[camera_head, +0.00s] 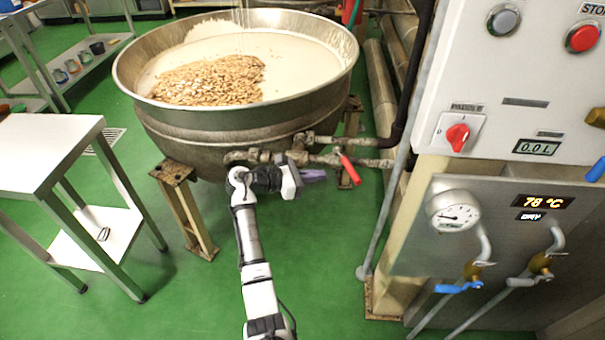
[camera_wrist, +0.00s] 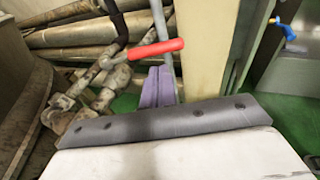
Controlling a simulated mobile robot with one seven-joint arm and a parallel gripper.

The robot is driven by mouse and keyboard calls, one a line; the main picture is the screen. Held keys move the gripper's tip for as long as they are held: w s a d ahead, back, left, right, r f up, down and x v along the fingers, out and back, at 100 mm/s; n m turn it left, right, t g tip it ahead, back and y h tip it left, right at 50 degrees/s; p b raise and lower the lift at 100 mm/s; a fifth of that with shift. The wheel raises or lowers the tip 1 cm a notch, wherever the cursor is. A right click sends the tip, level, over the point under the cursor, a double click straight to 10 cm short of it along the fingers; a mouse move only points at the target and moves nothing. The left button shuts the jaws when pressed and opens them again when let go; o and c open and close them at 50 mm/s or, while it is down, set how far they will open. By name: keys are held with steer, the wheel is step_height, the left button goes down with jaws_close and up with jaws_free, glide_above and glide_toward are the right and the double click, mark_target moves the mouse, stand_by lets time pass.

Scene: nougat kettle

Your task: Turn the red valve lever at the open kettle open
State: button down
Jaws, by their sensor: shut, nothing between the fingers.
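The open kettle (camera_head: 190,125) is a large steel bowl holding a pale mass and a heap of nuts. Its red valve lever (camera_head: 350,170) sits on the rusty pipe at the kettle's right underside and slants down to the right in the head view. In the wrist view the red lever (camera_wrist: 157,48) lies nearly level, just beyond my fingertips. My gripper (camera_head: 322,174) is shut and empty, its purple fingers pointing right toward the lever from its left. The fingers (camera_wrist: 158,73) appear close to the lever; I cannot tell whether they touch it.
A control cabinet (camera_head: 440,110) with a red knob (camera_head: 457,137) stands at right. Below it are a gauge (camera_head: 453,217) and blue-handled valves (camera_head: 459,287). Pipes (camera_head: 380,90) run behind the lever. A white table (camera_head: 40,150) stands at left. Green floor is clear between.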

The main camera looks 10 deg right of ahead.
mark_target(349, 172)
steer(key=p+x, duration=0.1)
steer(key=x, duration=0.6)
steer(key=shift+d, duration=0.1)
